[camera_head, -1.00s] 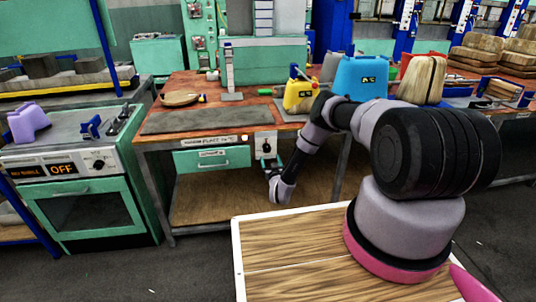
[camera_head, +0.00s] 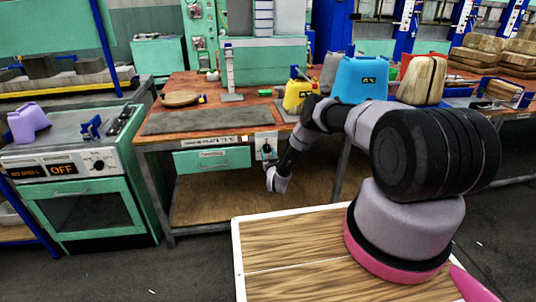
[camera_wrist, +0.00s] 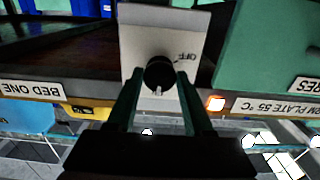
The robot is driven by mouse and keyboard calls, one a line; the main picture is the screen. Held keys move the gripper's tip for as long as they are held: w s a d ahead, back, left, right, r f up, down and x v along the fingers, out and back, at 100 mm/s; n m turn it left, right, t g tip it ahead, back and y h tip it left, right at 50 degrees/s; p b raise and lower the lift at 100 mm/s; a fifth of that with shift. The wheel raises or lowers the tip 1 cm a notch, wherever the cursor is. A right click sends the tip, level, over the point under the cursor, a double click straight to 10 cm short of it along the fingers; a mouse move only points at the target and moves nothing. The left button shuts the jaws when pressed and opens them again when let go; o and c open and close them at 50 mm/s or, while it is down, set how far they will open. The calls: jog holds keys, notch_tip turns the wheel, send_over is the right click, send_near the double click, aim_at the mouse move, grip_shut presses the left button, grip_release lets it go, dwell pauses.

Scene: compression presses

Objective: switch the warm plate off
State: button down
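The warm plate (camera_head: 205,119) is a flat dark grey slab on the red-brown bench. Its control knob (camera_wrist: 159,74) is black, on a pale panel (camera_head: 265,143) at the bench front. In the upside-down wrist view, the knob's white mark points down the picture, away from the OFF lettering (camera_wrist: 187,57) at upper right. My gripper (camera_wrist: 160,76) is open, one finger on each side of the knob. I cannot tell whether they touch it.
A green drawer (camera_head: 212,159) sits left of the knob panel. A yellow container (camera_head: 298,96) and a blue one (camera_head: 360,79) stand on the bench. A green oven (camera_head: 80,185) with an OFF display is at left.

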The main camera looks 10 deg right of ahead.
jog(key=shift+n, duration=0.3)
jog(key=n, duration=1.8)
jog(key=shift+s, duration=0.1)
jog(key=n, duration=0.5)
jog(key=shift+d, duration=0.1)
jog(key=shift+n, duration=0.3)
jog(key=shift+c, duration=1.5)
grip_release()
jog(key=shift+r, duration=0.1)
